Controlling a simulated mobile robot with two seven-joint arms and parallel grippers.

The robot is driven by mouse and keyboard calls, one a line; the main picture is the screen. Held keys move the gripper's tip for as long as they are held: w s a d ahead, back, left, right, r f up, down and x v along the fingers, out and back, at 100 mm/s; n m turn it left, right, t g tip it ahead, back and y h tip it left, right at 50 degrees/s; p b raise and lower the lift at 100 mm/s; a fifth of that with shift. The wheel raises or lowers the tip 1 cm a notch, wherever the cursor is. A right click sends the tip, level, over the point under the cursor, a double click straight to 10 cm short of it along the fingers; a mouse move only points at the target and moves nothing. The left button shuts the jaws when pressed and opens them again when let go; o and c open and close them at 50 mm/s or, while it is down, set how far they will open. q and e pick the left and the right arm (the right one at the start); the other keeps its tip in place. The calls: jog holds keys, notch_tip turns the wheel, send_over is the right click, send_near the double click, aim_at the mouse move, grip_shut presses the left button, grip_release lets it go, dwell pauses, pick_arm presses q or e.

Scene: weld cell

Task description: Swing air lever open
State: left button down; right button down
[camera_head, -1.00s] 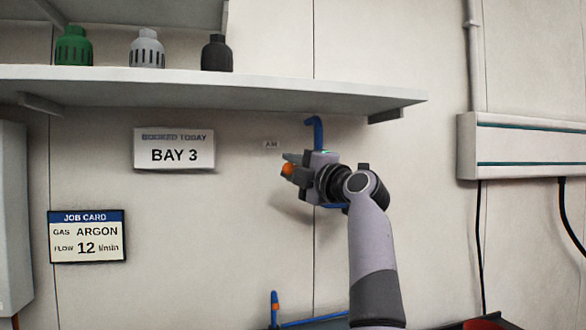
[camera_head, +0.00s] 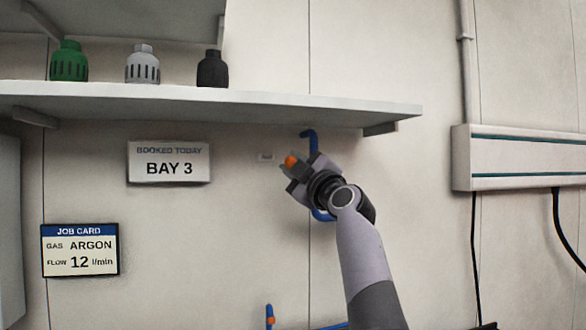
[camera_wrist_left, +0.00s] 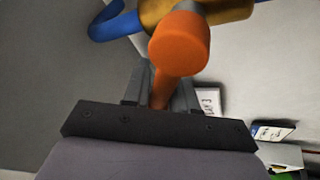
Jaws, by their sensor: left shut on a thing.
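The air lever (camera_head: 291,161) has an orange end that shows just past my left gripper's fingers in the head view. In the left wrist view the orange lever (camera_wrist_left: 179,50) runs from a round knob down between the two fingers. My left gripper (camera_head: 287,168) is shut on it, tilted up to the left. A brass-coloured valve body (camera_wrist_left: 165,12) and a blue air pipe (camera_wrist_left: 112,24) show behind the lever in the wrist view. The blue pipe (camera_head: 308,138) also rises above my gripper in the head view. My gripper hides the valve there. My right gripper is not in view.
A shelf (camera_head: 200,104) with green, grey and black caps hangs above my gripper. A grey trunking box (camera_head: 520,157) is at the right.

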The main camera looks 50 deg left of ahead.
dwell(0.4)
pick_arm(q)
jog(key=c, duration=1.1)
grip_release()
jog(key=shift+d+f, duration=0.1)
